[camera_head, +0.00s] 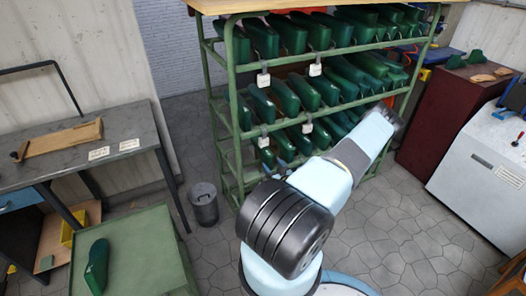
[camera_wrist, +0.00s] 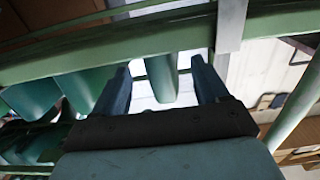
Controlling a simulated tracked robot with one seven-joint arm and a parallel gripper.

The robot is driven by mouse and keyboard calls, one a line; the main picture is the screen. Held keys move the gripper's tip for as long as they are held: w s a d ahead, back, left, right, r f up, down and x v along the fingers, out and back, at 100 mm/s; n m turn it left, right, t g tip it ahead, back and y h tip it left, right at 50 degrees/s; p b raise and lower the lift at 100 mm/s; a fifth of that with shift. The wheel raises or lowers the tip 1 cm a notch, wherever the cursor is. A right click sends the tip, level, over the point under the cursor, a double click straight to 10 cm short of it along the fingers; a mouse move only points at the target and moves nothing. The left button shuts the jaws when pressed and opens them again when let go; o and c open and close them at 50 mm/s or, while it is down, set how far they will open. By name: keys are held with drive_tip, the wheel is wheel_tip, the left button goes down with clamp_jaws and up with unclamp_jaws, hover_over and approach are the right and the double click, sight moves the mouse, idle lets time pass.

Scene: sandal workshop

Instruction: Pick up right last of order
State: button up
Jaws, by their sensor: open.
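A green metal rack (camera_head: 232,105) holds several rows of dark green shoe lasts (camera_head: 283,98). My arm reaches to the rack's right side, and my gripper (camera_wrist: 161,72) is open there. In the wrist view, a green last (camera_wrist: 162,80) shows between the two blue-grey fingers, apart from both. More lasts (camera_wrist: 78,90) lie to the left of the fingers. A rack rail (camera_wrist: 75,62) crosses close by. In the head view, my arm hides part of the lower right shelves. A single green last (camera_head: 96,265) lies on the green cart at lower left.
The green cart (camera_head: 140,252) and a grey workbench (camera_head: 130,135) stand at left. A bin (camera_head: 204,203) stands by the rack. A dark red cabinet (camera_head: 440,120) with green lasts on top and a white machine (camera_head: 480,165) stand at right. The stone floor between is clear.

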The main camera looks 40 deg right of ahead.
sight(261, 150)
drive_tip(key=shift+f+x, duration=0.15)
drive_tip(key=shift+x, duration=1.15)
drive_tip(key=shift+f+x, duration=0.1)
drive_tip(key=shift+x, duration=1.15)
drive_tip(key=shift+c, duration=0.5)
drive_tip(key=c, duration=0.9)
drive_tip(key=shift+c, duration=0.4)
drive_tip(key=shift+r, duration=0.15)
